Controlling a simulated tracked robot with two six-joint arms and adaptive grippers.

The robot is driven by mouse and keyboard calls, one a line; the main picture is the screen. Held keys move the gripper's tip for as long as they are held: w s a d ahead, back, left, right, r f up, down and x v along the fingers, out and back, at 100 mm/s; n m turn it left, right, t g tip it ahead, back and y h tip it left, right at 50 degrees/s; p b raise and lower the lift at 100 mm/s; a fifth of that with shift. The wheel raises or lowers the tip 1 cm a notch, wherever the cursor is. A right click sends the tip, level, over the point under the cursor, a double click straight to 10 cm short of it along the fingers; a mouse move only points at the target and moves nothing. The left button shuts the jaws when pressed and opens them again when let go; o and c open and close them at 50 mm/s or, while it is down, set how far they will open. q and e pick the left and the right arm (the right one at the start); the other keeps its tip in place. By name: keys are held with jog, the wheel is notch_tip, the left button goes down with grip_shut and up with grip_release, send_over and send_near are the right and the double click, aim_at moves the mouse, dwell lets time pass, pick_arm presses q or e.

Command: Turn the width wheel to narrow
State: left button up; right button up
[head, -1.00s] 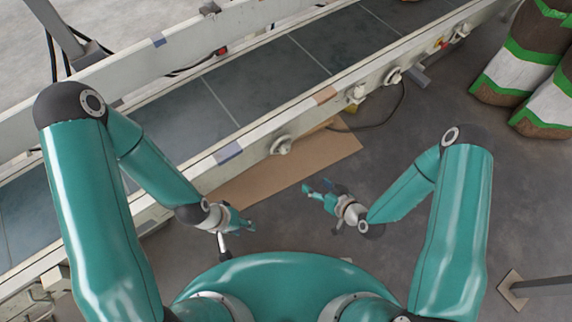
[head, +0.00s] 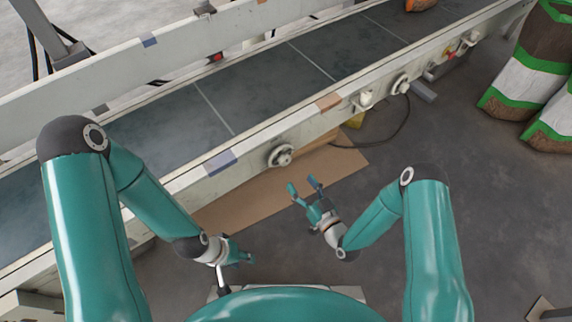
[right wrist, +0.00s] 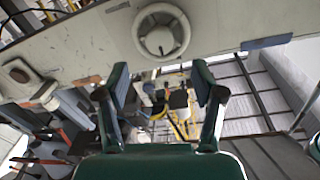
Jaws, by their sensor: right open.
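A round off-white wheel (head: 281,156) sits on the near side wall of the conveyor. It also shows face-on in the right wrist view (right wrist: 162,32), at the top centre. My right gripper (head: 304,185) is open and empty, its two fingers pointing toward the conveyor, a little below and right of the wheel in the head view. In the right wrist view its fingers (right wrist: 160,88) stand wide apart, with the wheel above and beyond them, not touched. My left gripper (head: 241,254) hangs low, near my body and apart from the wheel; its fingers are too unclear to judge.
The conveyor belt (head: 260,82) runs diagonally behind the side wall. A cardboard sheet (head: 236,202) lies on the floor below. Green-banded sacks (head: 527,78) stand at the right.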

aim_at(286, 164)
jog(key=b+x, duration=0.1)
jog(key=x, duration=0.8)
jog(key=shift+b, duration=0.35)
jog(key=shift+a, duration=0.1)
jog(key=c, duration=1.1)
